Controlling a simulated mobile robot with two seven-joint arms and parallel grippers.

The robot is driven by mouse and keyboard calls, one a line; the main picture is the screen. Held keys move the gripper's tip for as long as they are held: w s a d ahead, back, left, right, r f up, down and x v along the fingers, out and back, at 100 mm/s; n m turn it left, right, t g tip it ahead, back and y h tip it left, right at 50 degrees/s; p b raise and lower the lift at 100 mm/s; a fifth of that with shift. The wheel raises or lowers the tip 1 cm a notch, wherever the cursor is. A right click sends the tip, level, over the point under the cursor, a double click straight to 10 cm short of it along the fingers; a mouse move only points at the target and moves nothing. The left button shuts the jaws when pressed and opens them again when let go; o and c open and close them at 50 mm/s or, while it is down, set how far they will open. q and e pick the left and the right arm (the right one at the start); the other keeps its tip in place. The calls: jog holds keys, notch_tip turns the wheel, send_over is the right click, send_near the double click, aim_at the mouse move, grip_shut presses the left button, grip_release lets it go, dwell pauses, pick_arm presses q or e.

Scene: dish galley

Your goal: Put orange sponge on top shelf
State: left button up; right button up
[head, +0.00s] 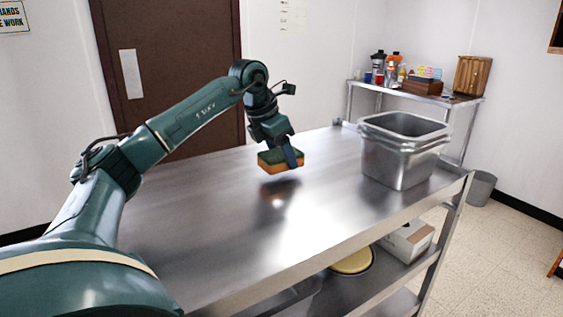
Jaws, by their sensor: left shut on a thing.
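The sponge (268,165), orange with a dark green layer, is in my left gripper (291,158) in the head view. The gripper points down and is shut on the sponge, and one finger covers part of its near side. The sponge appears to be held a little above the steel table top (190,215), with a reflection below it. A small steel shelf unit (415,97) stands at the back right with its top surface in view. The table also has lower shelves (390,270) under its top. My right gripper is not in view.
Stacked steel pans (398,160) stand at the table's right end. Bottles (392,66), a brown box (422,86) and a wooden block (472,76) crowd the back shelf unit. A white box (408,240) and a yellow round item (352,261) sit below. The table's middle is clear.

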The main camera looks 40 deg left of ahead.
pick_arm(q)
jog(key=shift+f, duration=1.05)
jog(key=shift+f, duration=0.15)
jog(key=o, duration=0.9)
jog(key=shift+o, duration=0.2)
jog(key=v, duration=1.2)
jog(key=shift+s, duration=0.1)
